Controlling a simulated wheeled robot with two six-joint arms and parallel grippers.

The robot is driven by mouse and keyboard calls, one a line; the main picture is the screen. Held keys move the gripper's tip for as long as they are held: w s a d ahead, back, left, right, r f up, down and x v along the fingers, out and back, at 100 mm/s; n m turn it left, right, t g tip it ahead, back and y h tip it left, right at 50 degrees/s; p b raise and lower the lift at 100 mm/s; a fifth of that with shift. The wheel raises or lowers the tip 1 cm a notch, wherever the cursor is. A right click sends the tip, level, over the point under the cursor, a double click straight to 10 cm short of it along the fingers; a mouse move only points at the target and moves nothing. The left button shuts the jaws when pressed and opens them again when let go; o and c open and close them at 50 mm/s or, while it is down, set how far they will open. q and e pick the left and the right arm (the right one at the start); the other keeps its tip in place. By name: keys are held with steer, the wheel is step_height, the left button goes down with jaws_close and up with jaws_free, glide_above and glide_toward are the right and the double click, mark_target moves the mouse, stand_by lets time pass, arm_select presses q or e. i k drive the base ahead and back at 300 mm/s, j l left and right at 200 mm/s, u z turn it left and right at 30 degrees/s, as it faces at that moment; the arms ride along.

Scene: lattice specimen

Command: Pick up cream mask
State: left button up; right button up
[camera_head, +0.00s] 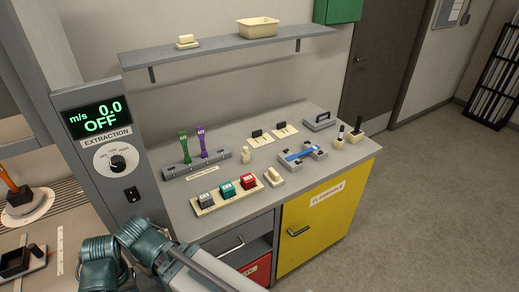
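I cannot tell for certain which thing is the cream mask. Two flat cream plates with black grips, one at the left (261,139) and one at the right (284,130), lie side by side on the back of the grey bench. A small cream block-like piece (273,177) lies near the bench's front edge, and a similar cream piece (187,42) sits on the wall shelf. Teal and grey arm links of mine show at the bottom left, below the bench front. Neither gripper's fingers can be seen.
The bench (305,112) also carries a rack (190,172) with green and purple handles, a cream tray (212,205) of grey, teal and red blocks, a blue-barred fixture (302,154) and black-handled tools. A yellow cabinet (325,220) stands below. An extraction panel (115,160) rises at left.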

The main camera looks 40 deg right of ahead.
mark_target(245, 156)
steer(key=l+u, duration=0.15)
steer(key=l, duration=1.05)
steer(key=i+l, duration=0.25)
steer(key=l, duration=0.15)
steer(key=i+l+u, duration=0.1)
steer(key=i+l, duration=0.15)
steer(key=l, duration=0.15)
